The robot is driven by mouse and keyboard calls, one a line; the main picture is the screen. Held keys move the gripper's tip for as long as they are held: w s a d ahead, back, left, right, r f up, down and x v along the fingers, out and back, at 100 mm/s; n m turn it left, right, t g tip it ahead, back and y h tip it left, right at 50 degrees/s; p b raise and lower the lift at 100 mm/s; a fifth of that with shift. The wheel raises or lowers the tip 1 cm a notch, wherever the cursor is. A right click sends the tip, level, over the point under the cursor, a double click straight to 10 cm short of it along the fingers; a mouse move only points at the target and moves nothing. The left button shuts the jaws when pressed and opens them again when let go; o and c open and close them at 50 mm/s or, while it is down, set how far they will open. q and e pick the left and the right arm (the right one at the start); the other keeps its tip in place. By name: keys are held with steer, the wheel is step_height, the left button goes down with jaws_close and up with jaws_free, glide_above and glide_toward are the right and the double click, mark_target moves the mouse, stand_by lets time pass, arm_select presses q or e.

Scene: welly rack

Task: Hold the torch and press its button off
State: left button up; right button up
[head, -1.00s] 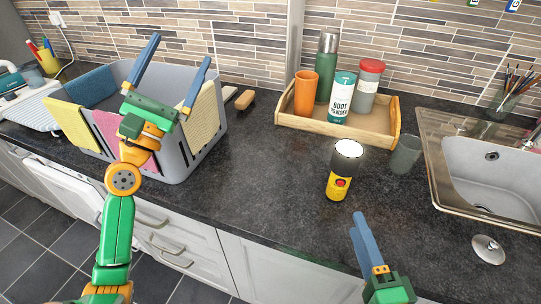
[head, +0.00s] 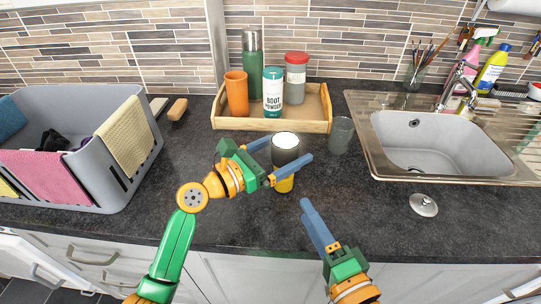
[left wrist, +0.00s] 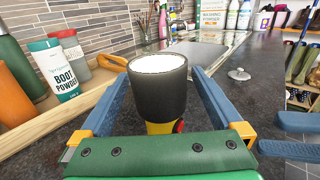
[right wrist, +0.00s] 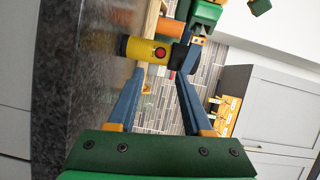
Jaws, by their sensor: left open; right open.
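The torch (head: 286,146) stands upright on the dark worktop, with a black head, a yellow body and a lit white top. My left gripper (head: 281,151) is open with its fingers on either side of the torch. In the left wrist view the torch head (left wrist: 158,90) is between the two blue fingers, and I cannot tell if they touch it. The red button (right wrist: 161,53) faces my right gripper in the right wrist view. My right gripper (head: 318,228) is open and empty, in front of the torch near the worktop's front edge.
Behind the torch is a wooden tray (head: 318,126) with an orange cup, a green flask, boot powder and a red-lidded jar. A grey glass (head: 340,135) stands right of the torch. A sink (head: 425,145) is at right, a grey basket (head: 120,190) at left.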

arm_select(q)
steer(key=shift+w+d, duration=0.15)
steer(key=c, duration=0.3)
arm_select(e)
steer(key=shift+a, duration=0.1)
arm_select(q)
steer(key=c, duration=1.1)
arm_select(e)
jaws_close()
stand_by(0.5)
